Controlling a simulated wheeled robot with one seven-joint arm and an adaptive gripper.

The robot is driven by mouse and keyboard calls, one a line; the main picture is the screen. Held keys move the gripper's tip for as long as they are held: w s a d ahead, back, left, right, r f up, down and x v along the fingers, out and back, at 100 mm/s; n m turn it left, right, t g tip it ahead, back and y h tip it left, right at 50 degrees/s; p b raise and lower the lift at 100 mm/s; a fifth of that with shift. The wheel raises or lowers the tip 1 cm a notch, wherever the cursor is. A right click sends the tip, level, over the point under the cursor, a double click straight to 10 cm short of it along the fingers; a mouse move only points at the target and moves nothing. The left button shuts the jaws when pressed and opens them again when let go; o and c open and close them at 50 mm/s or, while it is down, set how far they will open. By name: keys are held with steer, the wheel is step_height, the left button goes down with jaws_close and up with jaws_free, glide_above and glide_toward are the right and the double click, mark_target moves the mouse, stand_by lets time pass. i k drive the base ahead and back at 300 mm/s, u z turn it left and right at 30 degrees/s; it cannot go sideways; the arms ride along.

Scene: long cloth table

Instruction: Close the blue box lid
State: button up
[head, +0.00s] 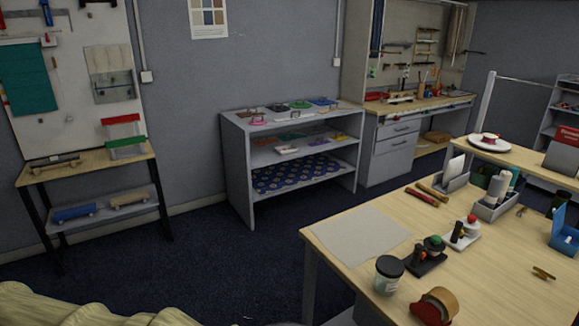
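A small blue box (562,240) stands on the wooden table at the right edge of the head view, and the frame cuts off part of it. Its lid seems to be raised, with a blue panel standing up at the back, but the box is small and its hinge is not clear. My gripper is not in view.
The wooden table (470,283) holds a jar (389,274), a tape roll (436,306), a grey sheet (360,235) and a grey holder (495,207). A grey shelf (238,175) stands by the wall. Dark floor lies open left of the table.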

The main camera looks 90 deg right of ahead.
mark_target(558, 215)
steer(key=z, duration=1.4)
steer(key=i, duration=3.9)
steer(key=z, duration=4.4)
steer(key=i, duration=1.7)
